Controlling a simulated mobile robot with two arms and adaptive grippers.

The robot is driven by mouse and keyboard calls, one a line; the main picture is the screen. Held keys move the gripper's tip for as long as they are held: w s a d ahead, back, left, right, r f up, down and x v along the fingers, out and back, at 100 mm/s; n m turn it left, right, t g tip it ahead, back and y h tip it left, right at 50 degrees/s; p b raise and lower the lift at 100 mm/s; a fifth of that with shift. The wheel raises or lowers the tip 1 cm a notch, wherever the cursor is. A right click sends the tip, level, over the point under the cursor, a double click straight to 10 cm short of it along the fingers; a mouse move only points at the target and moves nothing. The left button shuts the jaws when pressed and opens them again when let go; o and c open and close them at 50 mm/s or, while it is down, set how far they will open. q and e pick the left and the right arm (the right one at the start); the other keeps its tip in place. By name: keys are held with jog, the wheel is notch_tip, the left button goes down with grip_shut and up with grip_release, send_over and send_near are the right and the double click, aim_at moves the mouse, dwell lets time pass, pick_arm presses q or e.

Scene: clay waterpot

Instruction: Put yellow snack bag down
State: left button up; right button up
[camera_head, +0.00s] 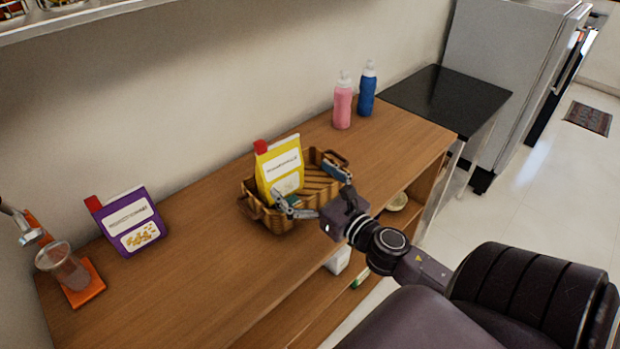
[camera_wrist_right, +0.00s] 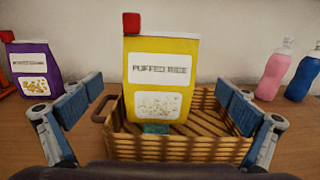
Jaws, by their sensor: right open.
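The yellow snack bag (camera_head: 281,170) with a red cap stands in the left part of a woven basket (camera_head: 268,218) on the wooden counter. In the right wrist view the bag (camera_wrist_right: 160,75) is upright, its label facing me, with the basket (camera_wrist_right: 205,148) around its lower part. My right gripper (camera_head: 313,192) is open at the near side of the basket. In the right wrist view its blue-padded fingers (camera_wrist_right: 155,108) are spread wide on both sides of the bag, apart from it. The bag's bottom edge is partly hidden.
A purple snack bag (camera_head: 130,222) stands to the left on the counter (camera_head: 205,255). A cup (camera_head: 64,268) on an orange stand (camera_head: 88,288) is at the far left. Pink (camera_head: 342,105) and blue (camera_head: 366,90) bottles stand behind the basket to the right. Counter between purple bag and basket is clear.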

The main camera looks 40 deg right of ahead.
jog(key=shift+s+b, duration=0.35)
jog(key=shift+s, duration=1.45)
